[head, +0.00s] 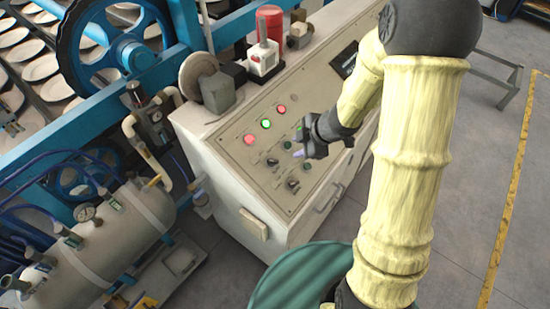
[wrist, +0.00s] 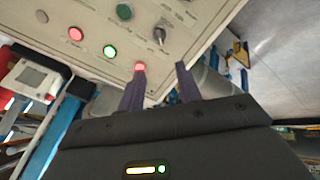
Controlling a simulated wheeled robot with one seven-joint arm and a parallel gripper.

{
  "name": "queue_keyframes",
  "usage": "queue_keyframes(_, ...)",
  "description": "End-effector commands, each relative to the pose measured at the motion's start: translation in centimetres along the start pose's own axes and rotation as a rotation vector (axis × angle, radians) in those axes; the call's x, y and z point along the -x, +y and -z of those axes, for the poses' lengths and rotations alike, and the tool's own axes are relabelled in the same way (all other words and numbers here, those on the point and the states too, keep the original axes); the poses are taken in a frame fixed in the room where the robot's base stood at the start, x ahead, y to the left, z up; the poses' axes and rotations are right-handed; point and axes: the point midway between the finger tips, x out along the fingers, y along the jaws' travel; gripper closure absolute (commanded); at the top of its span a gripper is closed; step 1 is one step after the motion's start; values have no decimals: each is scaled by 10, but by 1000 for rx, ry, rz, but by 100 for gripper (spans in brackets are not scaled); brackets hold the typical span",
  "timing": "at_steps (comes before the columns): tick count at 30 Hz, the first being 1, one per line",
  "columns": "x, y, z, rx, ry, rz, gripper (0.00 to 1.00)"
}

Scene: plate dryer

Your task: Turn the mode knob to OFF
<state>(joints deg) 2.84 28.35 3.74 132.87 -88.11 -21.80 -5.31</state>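The sloped control panel (head: 262,150) carries lights, buttons and dark selector knobs. One knob (head: 272,162) is near the panel's middle and another knob (head: 293,185) is near its lower edge. The wrist view shows one knob with a pale pointer (wrist: 160,34), ahead of the fingertips. Labels are too small to read, so I cannot tell which knob is the mode knob. My gripper (head: 299,145) is over the panel's right part, and its fingers hide some of it. In the wrist view my gripper (wrist: 161,68) is open, with nothing between its fingers.
A red light (head: 249,139), a green light (head: 266,124) and another red light (head: 281,109) line the panel. A white-and-red device (head: 263,58) and a grey block (head: 217,92) stand on the cabinet top. A tank (head: 110,240) with hoses is at left. Floor is open at right.

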Motion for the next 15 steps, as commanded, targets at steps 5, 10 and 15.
queue_keyframes(5, -5, 0, 0, -1, -1, 0, 65)
queue_keyframes(10, -25, -1, -1, -1, -1, 1, 65)
queue_keyframes(15, -55, -2, -1, -1, -1, 2, 65)
